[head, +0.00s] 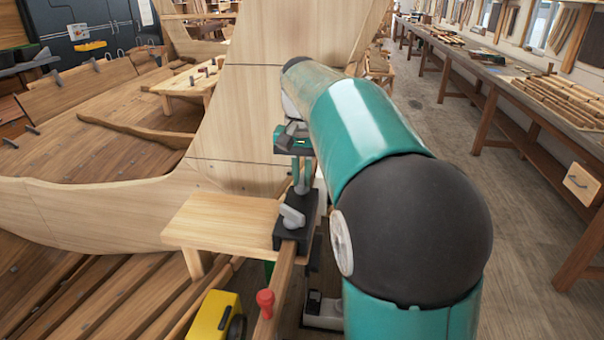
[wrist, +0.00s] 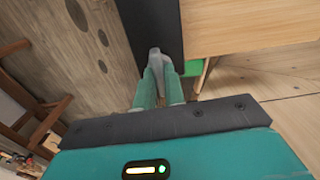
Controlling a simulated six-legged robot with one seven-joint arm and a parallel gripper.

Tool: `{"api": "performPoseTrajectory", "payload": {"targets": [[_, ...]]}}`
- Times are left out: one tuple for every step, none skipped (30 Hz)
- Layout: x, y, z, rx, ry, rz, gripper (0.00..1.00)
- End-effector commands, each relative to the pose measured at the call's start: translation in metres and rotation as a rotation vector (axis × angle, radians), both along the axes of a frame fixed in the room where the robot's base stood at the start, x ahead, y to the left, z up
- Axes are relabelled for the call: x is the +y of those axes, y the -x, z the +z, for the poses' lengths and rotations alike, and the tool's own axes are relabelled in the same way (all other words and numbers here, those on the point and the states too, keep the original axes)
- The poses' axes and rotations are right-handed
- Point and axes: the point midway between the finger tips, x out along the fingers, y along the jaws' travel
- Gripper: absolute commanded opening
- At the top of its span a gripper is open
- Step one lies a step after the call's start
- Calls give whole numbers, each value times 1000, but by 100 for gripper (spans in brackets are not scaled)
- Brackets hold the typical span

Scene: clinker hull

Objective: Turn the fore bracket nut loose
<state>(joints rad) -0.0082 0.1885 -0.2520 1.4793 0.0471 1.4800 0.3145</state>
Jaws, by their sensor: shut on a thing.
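The bracket nut is a grey winged nut (head: 292,216) on a black bracket (head: 287,240) that sits at the top end of a wooden rail. My gripper (head: 301,187) reaches down to the nut from above, with my teal arm behind it. In the wrist view, the two teal fingers of my gripper (wrist: 160,76) are shut on the grey nut (wrist: 155,58), one on each side. The dark bracket (wrist: 152,20) runs up behind it. The fingers hide the lower part of the nut, and its threads cannot be seen.
A small wooden shelf (head: 222,222) stands close left of the bracket. The pale wooden hull (head: 270,110) rises right behind it. A yellow box (head: 213,318) and a red knob (head: 265,300) lie near the front. The floor to the right is clear, up to a long workbench (head: 500,75).

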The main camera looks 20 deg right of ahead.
Motion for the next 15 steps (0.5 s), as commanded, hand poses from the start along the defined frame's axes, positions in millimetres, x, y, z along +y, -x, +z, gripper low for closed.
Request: {"api": "performPoseTrajectory", "payload": {"targets": [[0,0,0,-1,0,23,0],[0,0,0,-1,0,36,0],[-1,0,0,-1,0,53,0],[-1,0,0,-1,0,63,0],[-1,0,0,-1,1,73,0],[0,0,0,-1,1,84,0],[0,0,0,-1,1,90,0],[0,0,0,-1,1,96,0],[0,0,0,-1,1,103,0],[0,0,0,-1,1,108,0],[0,0,0,-1,1,111,0],[0,0,0,-1,1,113,0],[0,0,0,-1,1,114,0],[0,0,0,-1,1,115,0],[0,0,0,-1,1,116,0]]}}
